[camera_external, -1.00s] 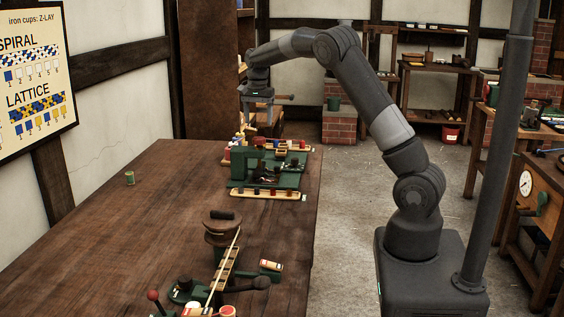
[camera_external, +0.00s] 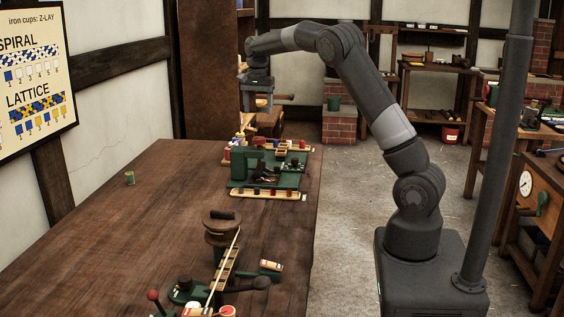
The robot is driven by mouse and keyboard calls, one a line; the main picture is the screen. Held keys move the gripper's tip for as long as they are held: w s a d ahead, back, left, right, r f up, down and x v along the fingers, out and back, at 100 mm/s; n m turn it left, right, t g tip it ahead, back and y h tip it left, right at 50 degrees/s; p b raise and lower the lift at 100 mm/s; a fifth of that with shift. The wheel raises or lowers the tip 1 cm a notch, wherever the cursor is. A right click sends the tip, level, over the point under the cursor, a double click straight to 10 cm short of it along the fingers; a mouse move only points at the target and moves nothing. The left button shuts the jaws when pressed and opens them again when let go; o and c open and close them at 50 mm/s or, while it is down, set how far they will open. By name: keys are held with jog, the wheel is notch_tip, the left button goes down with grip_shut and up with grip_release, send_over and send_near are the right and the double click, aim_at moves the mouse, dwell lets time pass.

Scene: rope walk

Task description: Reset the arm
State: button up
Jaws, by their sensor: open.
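My gripper (camera_external: 257,112) hangs pointing down at the end of my raised arm, above the far end of the long wooden table (camera_external: 130,230). It is open, and I see nothing held in it. Below it on the table stands a green machine (camera_external: 265,172) with several small coloured spools on and around it. The gripper is apart from the machine. The fingertips are small in this view, and their exact height above the table is hard to tell.
A second green device with a round brown wheel (camera_external: 222,228) stands at the table's near end. A small green spool (camera_external: 129,178) stands alone on the left. Much of the tabletop's left side is clear. A wall chart (camera_external: 35,75) hangs at left.

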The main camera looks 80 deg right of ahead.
jog(key=s+a+r+n+t, duration=0.1)
jog(key=s+a+r+n, duration=0.2)
jog(key=a, duration=0.5)
jog(key=s+a+r+n+t, duration=0.1)
jog(key=s+a+r+n, duration=0.2)
jog(key=a, duration=0.5)
jog(key=s+a+r+n+t, duration=0.1)
jog(key=s+a+r+n, duration=0.25)
jog(key=a, duration=0.55)
jog(key=s+a+f+n+t, duration=0.1)
jog(key=s+a+f+n, duration=0.2)
jog(key=s+a+n, duration=0.2)
jog(key=s+a+f+n+t, duration=0.1)
jog(key=s+a+f+n, duration=0.3)
jog(key=s+a, duration=0.7)
jog(key=shift+n+t, duration=0.3)
jog(key=shift+n, duration=0.35)
jog(key=shift+c, duration=0.5)
